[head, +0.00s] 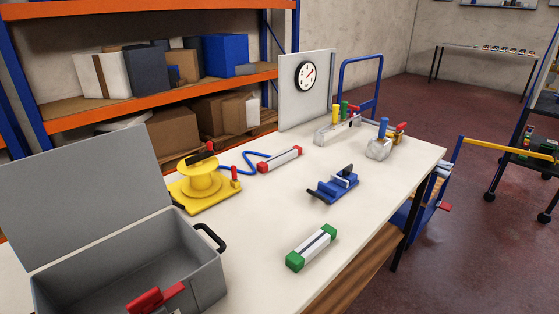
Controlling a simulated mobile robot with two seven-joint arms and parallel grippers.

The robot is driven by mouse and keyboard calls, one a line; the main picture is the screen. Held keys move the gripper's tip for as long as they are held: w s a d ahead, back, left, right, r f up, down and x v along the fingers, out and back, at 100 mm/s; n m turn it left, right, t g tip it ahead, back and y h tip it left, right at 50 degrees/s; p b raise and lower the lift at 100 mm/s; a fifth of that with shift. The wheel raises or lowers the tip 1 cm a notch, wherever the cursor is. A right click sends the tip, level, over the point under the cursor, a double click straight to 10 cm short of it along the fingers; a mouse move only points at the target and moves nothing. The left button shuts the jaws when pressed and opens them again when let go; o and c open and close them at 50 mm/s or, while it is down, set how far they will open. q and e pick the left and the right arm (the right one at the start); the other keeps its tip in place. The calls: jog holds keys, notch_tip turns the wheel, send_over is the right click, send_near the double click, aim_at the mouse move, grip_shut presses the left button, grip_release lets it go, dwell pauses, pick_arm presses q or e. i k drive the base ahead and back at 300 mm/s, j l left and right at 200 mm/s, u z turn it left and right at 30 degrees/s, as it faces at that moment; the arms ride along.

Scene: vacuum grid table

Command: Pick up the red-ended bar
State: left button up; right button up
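The red-ended bar (280,159) lies on the white table (262,231) in the head view. It has a pale body with a dark stripe and a red block at each end. It lies to the right of a yellow spool device, beside a blue hose. A similar bar with green ends (312,248) lies nearer the front edge. Neither of my grippers shows in the head view.
A grey open box (130,265) stands at the front left. The yellow spool device (203,186), blue hose (240,163) and blue clamp-like tool (333,187) are near the bar. A panel with a gauge (306,76) stands behind. The table's middle is clear.

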aim_at(273, 162)
jog(key=i+l, duration=0.25)
jog(key=l, duration=0.15)
jog(key=i+l, duration=0.25)
jog(key=l, duration=0.2)
jog(key=i+l+z, duration=0.1)
jog(key=l, duration=0.3)
jog(key=i, duration=0.1)
